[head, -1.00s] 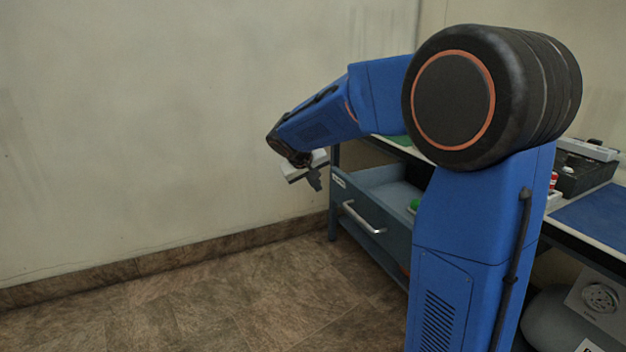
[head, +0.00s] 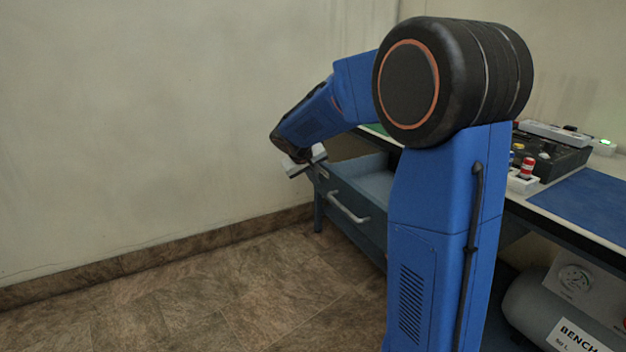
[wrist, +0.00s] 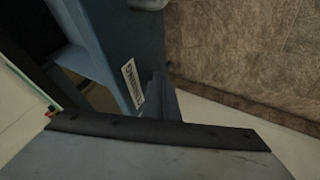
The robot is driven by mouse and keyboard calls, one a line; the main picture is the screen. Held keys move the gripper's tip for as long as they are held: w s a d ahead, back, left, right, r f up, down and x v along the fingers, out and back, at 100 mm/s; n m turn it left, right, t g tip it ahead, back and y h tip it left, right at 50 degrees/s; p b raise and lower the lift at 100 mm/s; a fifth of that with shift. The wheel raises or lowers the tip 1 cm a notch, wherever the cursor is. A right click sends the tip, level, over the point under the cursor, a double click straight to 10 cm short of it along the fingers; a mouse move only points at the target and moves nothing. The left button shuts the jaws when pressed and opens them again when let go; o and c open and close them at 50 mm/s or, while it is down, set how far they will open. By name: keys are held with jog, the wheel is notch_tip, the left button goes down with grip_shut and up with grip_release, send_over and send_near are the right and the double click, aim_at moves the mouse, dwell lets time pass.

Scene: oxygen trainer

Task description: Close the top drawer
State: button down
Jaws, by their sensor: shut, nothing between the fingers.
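The top drawer (head: 358,196) is a blue-grey drawer under the bench at centre, pulled out with part of its inside showing. Its silver bar handle (head: 347,208) is on the front. My gripper (head: 318,162) is shut and empty, at the upper left corner of the drawer front in the head view. I cannot tell whether it touches the drawer. In the wrist view the drawer front (wrist: 118,45) shows close up with a white label (wrist: 133,84). Part of the handle (wrist: 148,4) shows at the top edge. My arm hides the drawer's right part in the head view.
The bench top with a blue mat (head: 590,203) is at right, carrying a dark box (head: 548,160) and a red-and-white item (head: 527,168). A grey tank (head: 535,305) lies below. The wall (head: 150,120) is behind; the tiled floor (head: 190,300) at left is clear.

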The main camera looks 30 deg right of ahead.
jog(key=shift+d, duration=0.1)
send_over(374, 177)
jog(key=shift+s, duration=0.15)
dwell(0.3)
dwell(0.4)
